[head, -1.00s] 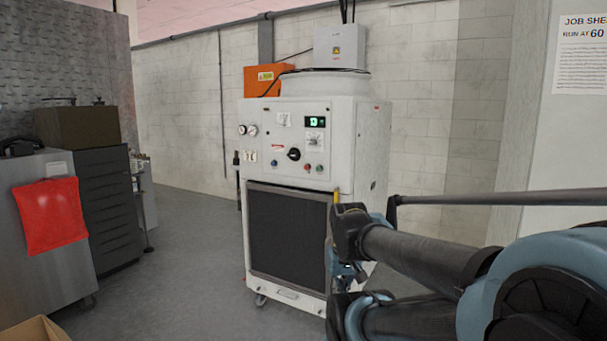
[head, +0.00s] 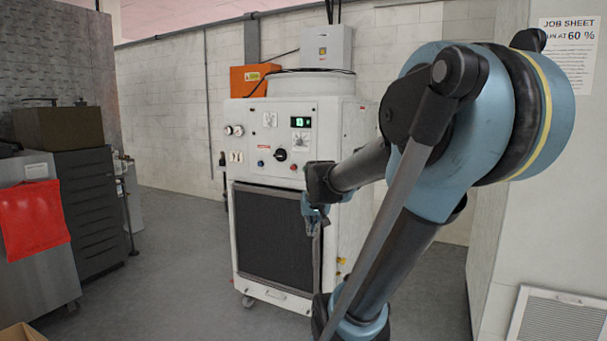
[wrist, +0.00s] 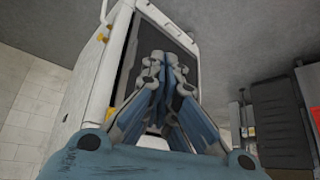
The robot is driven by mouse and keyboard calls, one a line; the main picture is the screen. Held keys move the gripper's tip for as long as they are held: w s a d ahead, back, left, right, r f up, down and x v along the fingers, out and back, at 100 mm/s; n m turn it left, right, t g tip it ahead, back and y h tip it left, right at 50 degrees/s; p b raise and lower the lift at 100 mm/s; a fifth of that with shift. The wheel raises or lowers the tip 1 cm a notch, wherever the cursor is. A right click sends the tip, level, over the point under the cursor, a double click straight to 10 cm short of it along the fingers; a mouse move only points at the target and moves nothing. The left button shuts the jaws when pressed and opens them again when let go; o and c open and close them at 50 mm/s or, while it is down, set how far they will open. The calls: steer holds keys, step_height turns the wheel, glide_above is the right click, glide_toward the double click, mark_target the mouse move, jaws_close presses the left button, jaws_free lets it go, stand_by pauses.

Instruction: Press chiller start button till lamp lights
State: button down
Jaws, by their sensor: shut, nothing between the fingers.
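The white chiller (head: 262,112) stands in the middle of the head view. Its front panel has a lit green display (head: 300,122), a black knob (head: 280,155), a blue button or lamp (head: 261,163) and a red one (head: 293,167). My arm covers the panel's lower right, where a green button showed earlier. My gripper (head: 314,228) hangs below the panel, in front of the right part of the dark grille (head: 268,230). In the wrist view my gripper (wrist: 167,60) is shut and empty, with the chiller behind it. I cannot tell whether a lamp is lit.
A dark drawer cabinet (head: 88,205) and a bench with a red cloth (head: 35,220) stand at left. The floor (head: 165,255) between is clear.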

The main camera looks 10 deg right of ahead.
mark_target(305, 169)
steer(key=w+a+r+t, duration=0.1)
steer(key=w+r+t, duration=0.2)
steer(key=w, duration=1.2)
steer(key=w+a+r+m+t, duration=0.1)
steer(key=w+r+t, duration=0.2)
steer(key=w, duration=1.2)
step_height(305, 169, up, 4)
steer(key=shift+w+a+f, duration=0.15)
steer(key=shift+w+f, duration=0.05)
steer(key=shift+f, duration=0.05)
steer(key=w+d, duration=0.5)
steer(key=w, duration=0.2)
steer(key=shift+w+d, duration=0.15)
steer(key=shift+d, duration=0.05)
steer(key=shift+w+d+r, duration=0.1)
steer(key=shift+w+d, duration=0.05)
steer(key=shift+w+d, duration=0.25)
steer(key=shift+w, duration=0.1)
stand_by(0.6)
steer(key=shift+a, duration=0.1)
steer(key=shift+s+a, duration=0.45)
steer(key=shift+s, duration=0.25)
